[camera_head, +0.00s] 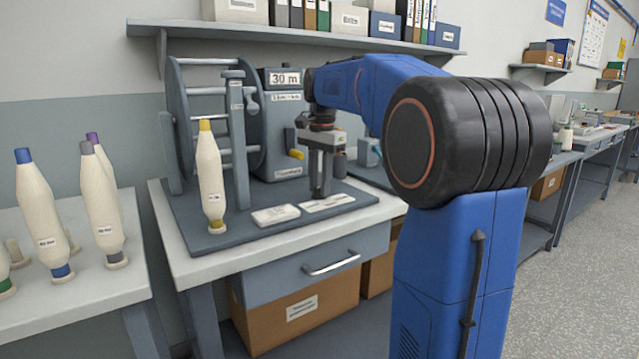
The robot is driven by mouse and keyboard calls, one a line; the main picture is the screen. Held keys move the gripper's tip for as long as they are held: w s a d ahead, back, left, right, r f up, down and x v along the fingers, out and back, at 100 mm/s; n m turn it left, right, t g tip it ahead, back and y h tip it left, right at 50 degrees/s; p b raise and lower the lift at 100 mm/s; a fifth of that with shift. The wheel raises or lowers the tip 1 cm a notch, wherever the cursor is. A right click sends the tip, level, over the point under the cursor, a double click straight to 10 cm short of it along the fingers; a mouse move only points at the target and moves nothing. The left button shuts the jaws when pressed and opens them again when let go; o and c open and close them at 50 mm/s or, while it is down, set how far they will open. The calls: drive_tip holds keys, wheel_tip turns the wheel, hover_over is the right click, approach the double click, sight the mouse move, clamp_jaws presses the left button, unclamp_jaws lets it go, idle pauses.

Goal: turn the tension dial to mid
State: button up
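The winding machine has a large grey reel (215,115) on the left and a grey housing (280,135) with a "30 m" display (284,79).
A yellow-tipped bobbin (210,175) stands on the base plate's front left. Two label plates (276,215) (327,202) lie near the post. Several bobbins stand on the left table (80,295). A shelf (300,38) with boxes runs above. My blue arm hides much on the right.

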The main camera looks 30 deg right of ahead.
drive_tip(key=shift+n, duration=0.4)
drive_tip(key=n, duration=0.4)
drive_tip(key=shift+d+n, duration=0.1)
drive_tip(key=shift+n, duration=2.4)
drive_tip(key=o, duration=1.1)
drive_tip(key=r, duration=1.7)
drive_tip(key=shift+s+d+r, duration=0.1)
drive_tip(key=shift+d+r, duration=0.1)
drive_tip(key=shift+d, duration=0.15)
drive_tip(key=shift+s+a, duration=0.1)
